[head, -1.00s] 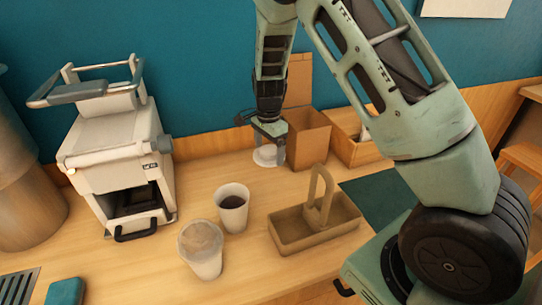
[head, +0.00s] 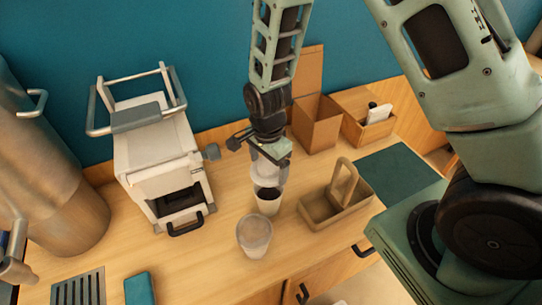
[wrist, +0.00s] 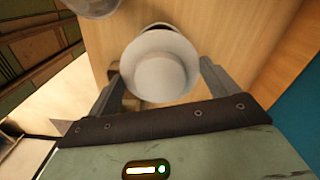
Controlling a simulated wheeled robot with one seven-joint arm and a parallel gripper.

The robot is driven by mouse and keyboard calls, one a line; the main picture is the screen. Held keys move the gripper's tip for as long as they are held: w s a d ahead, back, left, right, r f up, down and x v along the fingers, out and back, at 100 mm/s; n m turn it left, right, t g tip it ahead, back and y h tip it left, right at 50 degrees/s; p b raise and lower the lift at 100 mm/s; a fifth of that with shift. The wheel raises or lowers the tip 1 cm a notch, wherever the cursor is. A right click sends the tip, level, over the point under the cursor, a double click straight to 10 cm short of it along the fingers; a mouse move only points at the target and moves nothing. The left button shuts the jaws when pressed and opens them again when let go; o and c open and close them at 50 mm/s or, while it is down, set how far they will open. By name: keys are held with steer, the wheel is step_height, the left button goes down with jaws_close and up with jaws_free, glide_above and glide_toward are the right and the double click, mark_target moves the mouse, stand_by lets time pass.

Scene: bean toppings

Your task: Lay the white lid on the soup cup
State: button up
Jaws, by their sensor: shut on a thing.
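The white lid (head: 264,172) is round with a raised centre. My gripper (head: 268,160) is shut on it and holds it just above the open cup with dark contents (head: 268,207). In the wrist view the lid (wrist: 160,77) sits between the two fingers of my gripper (wrist: 160,66) and hides most of that cup; a dark bit of its opening (wrist: 157,27) shows past the lid's far edge. Whether lid and rim touch I cannot tell. A second cup (head: 254,240), with a pale top, stands in front of it.
A tan carrier with a handle (head: 318,215) stands close on the right. A white machine (head: 160,160) is on the left. Brown boxes (head: 316,130) stand behind, by the blue wall. A teal block (head: 140,289) lies at the front left.

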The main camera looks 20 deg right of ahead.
steer(key=shift+f+b, duration=2.45)
steer(key=shift+f, duration=0.9)
steer(key=shift+f, duration=0.4)
steer(key=o, duration=0.7)
steer(key=shift+o, duration=0.2)
steer(key=shift+r, duration=0.15)
steer(key=shift+r+p, duration=2.95)
steer(key=shift+r, duration=0.45)
